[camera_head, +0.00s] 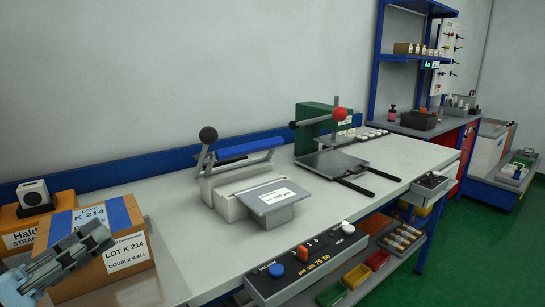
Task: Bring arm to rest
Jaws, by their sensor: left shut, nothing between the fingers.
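My left gripper (100,236) is at the lower left of the head view, in front of a cardboard box (125,277) labelled LOT K 214. Its fingers look closed with nothing between them, and it covers part of the box's front. The arm comes in from the lower left corner. My right gripper is not in the head view.
The workbench (190,254) carries a sealer with a black-knobbed lever (208,135) and a green press (314,120) with a red knob. An orange box (20,218) stands behind the cardboard box. A control panel (305,262) sits along the front edge. Green floor lies to the right.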

